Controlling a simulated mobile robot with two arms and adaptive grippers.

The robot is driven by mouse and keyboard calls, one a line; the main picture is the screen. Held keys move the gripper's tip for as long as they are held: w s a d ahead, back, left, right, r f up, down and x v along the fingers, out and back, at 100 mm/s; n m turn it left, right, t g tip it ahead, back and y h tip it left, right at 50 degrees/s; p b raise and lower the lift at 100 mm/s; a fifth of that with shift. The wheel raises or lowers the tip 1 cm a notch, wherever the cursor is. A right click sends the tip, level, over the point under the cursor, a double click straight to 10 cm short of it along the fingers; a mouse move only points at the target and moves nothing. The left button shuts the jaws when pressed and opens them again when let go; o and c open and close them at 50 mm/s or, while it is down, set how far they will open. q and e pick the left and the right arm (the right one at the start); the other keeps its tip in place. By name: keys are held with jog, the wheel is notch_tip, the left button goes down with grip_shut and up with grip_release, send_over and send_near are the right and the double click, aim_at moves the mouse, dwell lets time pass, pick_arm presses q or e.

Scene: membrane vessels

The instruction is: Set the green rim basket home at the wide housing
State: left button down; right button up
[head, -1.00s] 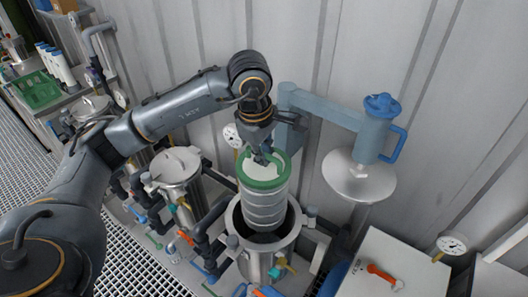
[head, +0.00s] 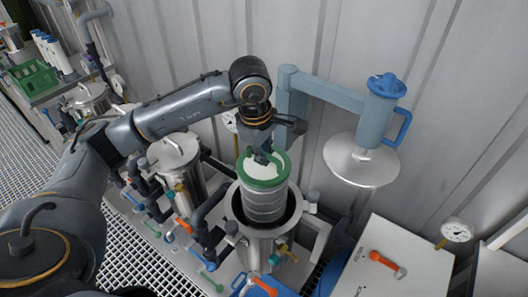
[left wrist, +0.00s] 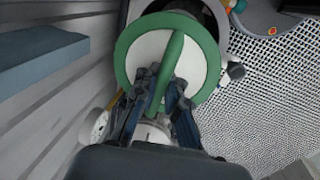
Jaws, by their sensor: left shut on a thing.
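The green rim basket (head: 264,205) is a pale ribbed cylinder with a green rim and a green cross handle. It looks upright, its lower end inside the mouth of the wide housing (head: 258,248), an open steel vessel. The rim stands well above the mouth. My left gripper (head: 262,157) is shut on the handle from above. In the left wrist view the fingers (left wrist: 163,92) straddle the green bar, and the rim (left wrist: 213,60) covers most of the housing. The basket's bottom is hidden. My right gripper is not in view.
A blue swing arm carrying a round steel lid (head: 361,160) stands right of the housing, clear of its mouth. A lidded vessel (head: 174,150) stands to the left. A white box (head: 398,265) with an orange handle and a gauge (head: 456,230) are at right.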

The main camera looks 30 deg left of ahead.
aim_at(259, 187)
pick_arm(q)
jog(key=shift+f+b, duration=8.35)
jog(key=shift+f, duration=2.1)
jog(key=shift+f+b, duration=0.25)
jog(key=shift+b, duration=0.2)
jog(key=c, duration=1.3)
grip_release()
jog(key=shift+s+f, duration=0.1)
jog(key=r, duration=0.4)
jog(key=s+r, duration=0.1)
jog(key=r, duration=0.3)
jog(key=s+r, duration=0.1)
jog(key=r, duration=0.3)
jog(key=shift+a, duration=0.15)
